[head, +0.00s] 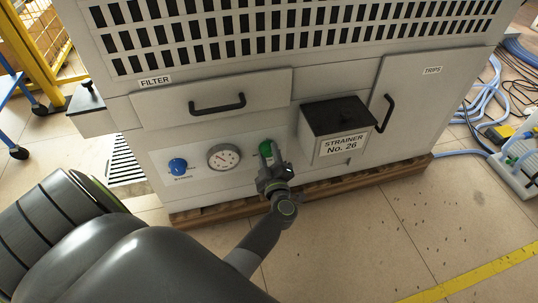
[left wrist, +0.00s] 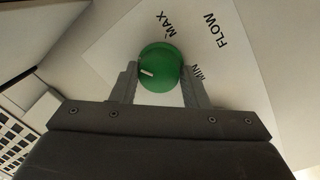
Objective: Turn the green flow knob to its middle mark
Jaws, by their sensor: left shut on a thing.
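The green flow knob (head: 268,150) sits on the lower front panel of the white cabinet, right of the round gauge. My left gripper (head: 271,160) is at the knob and covers part of it in the head view. In the left wrist view, the green knob (left wrist: 160,68) lies between the two fingers of my left gripper (left wrist: 160,80), which are shut on it. A white pointer line on the knob faces left in that view. The labels MAX, FLOW and MIN show on the panel around it. The middle mark is not visible. My right gripper is not in view.
A blue knob (head: 178,165) and the gauge (head: 224,157) are left of the flow knob. The dark-topped strainer box (head: 338,118) sticks out at its right. A drawer (head: 215,98) with a black handle is above. The cabinet stands on a wooden pallet (head: 330,180).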

